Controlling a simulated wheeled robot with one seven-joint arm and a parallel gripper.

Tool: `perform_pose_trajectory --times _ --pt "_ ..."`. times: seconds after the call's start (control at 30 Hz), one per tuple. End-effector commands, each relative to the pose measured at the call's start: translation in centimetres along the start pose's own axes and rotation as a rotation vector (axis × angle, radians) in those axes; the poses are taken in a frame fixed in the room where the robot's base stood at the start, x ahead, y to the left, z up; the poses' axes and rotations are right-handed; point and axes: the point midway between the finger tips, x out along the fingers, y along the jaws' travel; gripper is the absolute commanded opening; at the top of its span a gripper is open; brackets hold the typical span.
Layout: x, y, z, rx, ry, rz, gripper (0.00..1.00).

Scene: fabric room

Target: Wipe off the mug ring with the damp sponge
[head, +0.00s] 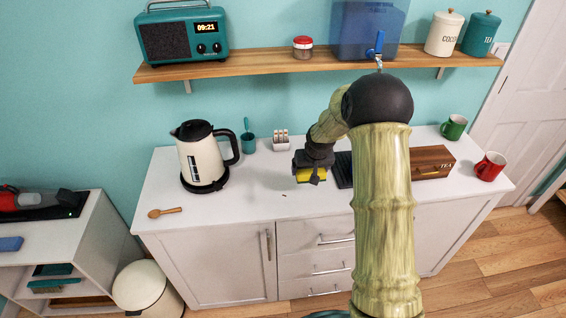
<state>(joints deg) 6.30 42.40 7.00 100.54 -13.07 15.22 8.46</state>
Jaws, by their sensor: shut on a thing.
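My gripper (312,181) is over the middle of the white counter (240,222), pointing down. It is shut on a yellow sponge (303,175), which is low over or on the counter top; I cannot tell whether it touches. I see no mug ring; the gripper, sponge and arm hide part of the counter. A small dark mark (284,192) lies on the counter left of the sponge; I cannot tell what it is. A red mug (489,167) and a green mug (454,128) stand at the counter's right end.
A cream kettle (200,158) and a wooden spoon (165,212) are on the left. A teal cup (248,142) and a small rack (281,141) stand behind. A wooden tea box (432,162) is right of my arm. The front left of the counter is mostly clear.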

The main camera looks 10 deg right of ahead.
Motion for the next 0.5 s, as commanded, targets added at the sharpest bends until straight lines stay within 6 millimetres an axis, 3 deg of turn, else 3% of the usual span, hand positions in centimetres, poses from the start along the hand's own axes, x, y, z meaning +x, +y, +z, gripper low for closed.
perform_pose_trajectory --times 0.5 --pt "-4.8 -6.3 3.0 -0.004 0.003 -0.001 0.6"
